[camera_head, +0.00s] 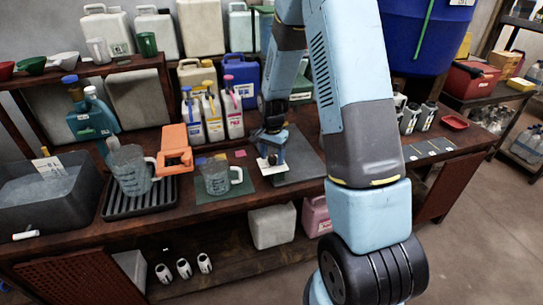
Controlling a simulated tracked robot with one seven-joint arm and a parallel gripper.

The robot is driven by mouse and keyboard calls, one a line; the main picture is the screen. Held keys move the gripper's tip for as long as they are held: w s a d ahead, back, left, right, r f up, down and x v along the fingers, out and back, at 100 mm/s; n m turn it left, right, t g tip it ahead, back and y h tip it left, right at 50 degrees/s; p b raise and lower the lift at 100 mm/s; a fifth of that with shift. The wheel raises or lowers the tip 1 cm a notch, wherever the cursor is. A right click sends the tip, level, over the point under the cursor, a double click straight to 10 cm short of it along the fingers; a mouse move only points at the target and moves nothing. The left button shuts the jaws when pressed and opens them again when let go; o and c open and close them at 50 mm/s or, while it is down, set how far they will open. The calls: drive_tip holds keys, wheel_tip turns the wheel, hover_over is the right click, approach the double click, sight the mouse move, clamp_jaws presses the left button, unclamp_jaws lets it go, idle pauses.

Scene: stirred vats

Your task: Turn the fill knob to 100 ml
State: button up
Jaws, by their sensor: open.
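My arm comes down from the top of the head view, and my gripper (273,132) is small and dark at its end, above the middle of the bench. It is open. Right below it is a small blue device (272,147) with a white front part (269,166), on the bench beside a dark grey plate (298,160). The fill knob and its scale cannot be made out at this size, and the gripper partly covers the device. I cannot tell whether the fingers touch it.
A measuring jug (217,177) stands left of the device, and a larger jug (130,171) on a black ribbed tray (140,199). An orange device (174,149) stands between them. Several bottles (212,112) stand close behind. A blue vat (428,35) is at the upper right.

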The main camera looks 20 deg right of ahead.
drive_tip(key=shift+c, duration=0.3)
drive_tip(key=c, duration=0.9)
drive_tip(key=shift+a, duration=0.2)
drive_tip(key=shift+c, duration=0.4)
drive_tip(key=shift+d, duration=0.15)
